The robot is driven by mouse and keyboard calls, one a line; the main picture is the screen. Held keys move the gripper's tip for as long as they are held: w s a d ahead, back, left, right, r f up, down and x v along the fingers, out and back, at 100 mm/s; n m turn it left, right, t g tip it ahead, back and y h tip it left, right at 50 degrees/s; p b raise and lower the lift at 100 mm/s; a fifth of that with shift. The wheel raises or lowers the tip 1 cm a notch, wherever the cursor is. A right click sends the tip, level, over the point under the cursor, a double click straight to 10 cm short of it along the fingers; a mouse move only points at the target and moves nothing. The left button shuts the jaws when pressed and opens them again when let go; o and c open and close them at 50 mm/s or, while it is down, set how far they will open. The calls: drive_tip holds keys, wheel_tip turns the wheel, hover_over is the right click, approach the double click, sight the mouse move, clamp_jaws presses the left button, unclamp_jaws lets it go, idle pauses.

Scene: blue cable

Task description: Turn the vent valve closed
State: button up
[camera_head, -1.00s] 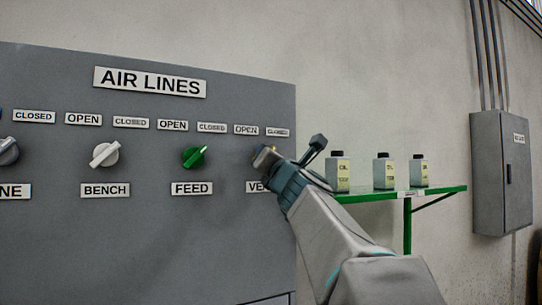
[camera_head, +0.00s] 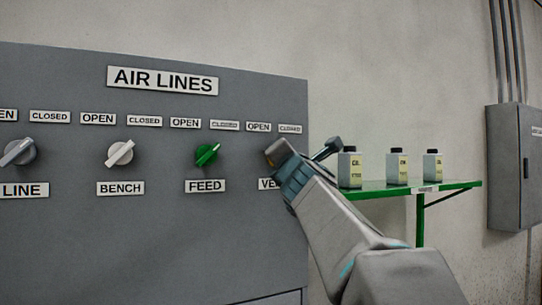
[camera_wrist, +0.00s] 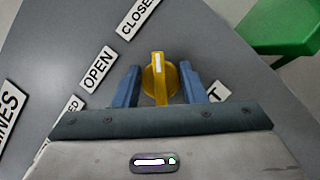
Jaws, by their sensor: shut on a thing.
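The vent valve is a yellow knob (camera_wrist: 158,78) with a raised bar and a white mark at one end. In the wrist view the marked end points up, roughly toward the CLOSED label (camera_wrist: 138,18); the OPEN label (camera_wrist: 97,70) lies further left. My gripper (camera_wrist: 159,80) has one blue finger on each side of the knob and is shut on it. In the head view my gripper (camera_head: 274,153) is at the right edge of the grey panel (camera_head: 150,240) and hides the vent knob. It also partly covers the VENT label (camera_head: 267,184).
Left along the panel are the green FEED knob (camera_head: 207,154), white BENCH knob (camera_head: 120,153) and grey LINE knob (camera_head: 18,152). Right of the panel, a green shelf (camera_head: 450,187) holds three bottles, near my arm. A grey wall box (camera_head: 515,165) is further right.

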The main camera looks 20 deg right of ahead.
drive_tip(key=o, duration=1)
drive_tip(key=shift+f, duration=0.1)
drive_tip(key=shift+s, duration=0.1)
drive_tip(key=b+v, duration=0.3)
drive_tip(key=v, duration=1)
drive_tip(key=shift+s+a+f, duration=0.1)
drive_tip(key=shift+s, duration=0.15)
